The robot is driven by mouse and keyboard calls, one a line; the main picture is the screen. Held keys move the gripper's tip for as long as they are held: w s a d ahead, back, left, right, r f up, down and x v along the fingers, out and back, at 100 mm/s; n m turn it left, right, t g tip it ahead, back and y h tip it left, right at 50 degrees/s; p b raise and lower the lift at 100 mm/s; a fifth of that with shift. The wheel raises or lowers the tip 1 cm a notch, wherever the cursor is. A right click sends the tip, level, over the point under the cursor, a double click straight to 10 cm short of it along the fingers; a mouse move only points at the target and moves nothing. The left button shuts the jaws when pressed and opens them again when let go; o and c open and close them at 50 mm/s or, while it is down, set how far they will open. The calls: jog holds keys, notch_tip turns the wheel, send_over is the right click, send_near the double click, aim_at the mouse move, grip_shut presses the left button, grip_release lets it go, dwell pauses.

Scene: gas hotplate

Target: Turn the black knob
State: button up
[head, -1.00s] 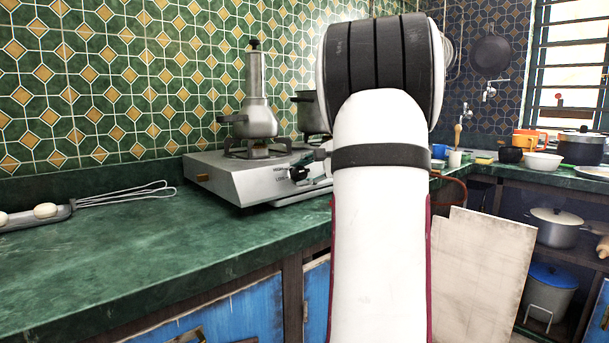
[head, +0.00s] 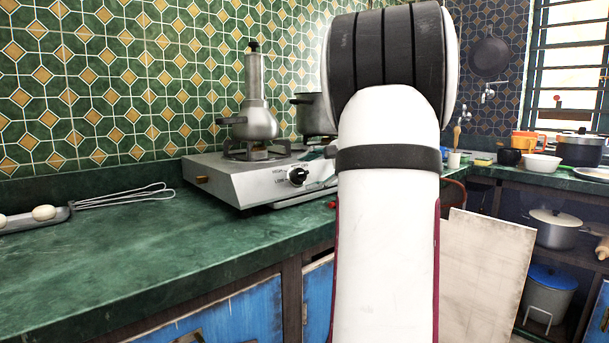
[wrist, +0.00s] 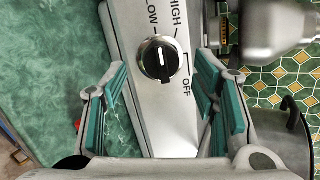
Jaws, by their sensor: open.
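The black knob (head: 298,176) is on the front panel of the silver gas hotplate (head: 235,180), which stands on the green counter. In the wrist view the black knob (wrist: 159,59) has a silver ring and a white pointer line, with LOW, HIGH and OFF printed around it. The knob appears between and beyond the fingertips; I see no contact.
A silver pot with a tall neck (head: 253,110) stands on the left burner, and a dark-rimmed pot (head: 315,113) stands behind. A whisk (head: 125,196) and a tray with eggs (head: 35,216) lie on the counter at left.

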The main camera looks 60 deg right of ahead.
jog(key=v, duration=0.8)
jog(key=shift+s+r, duration=0.15)
jog(key=shift+s, duration=0.2)
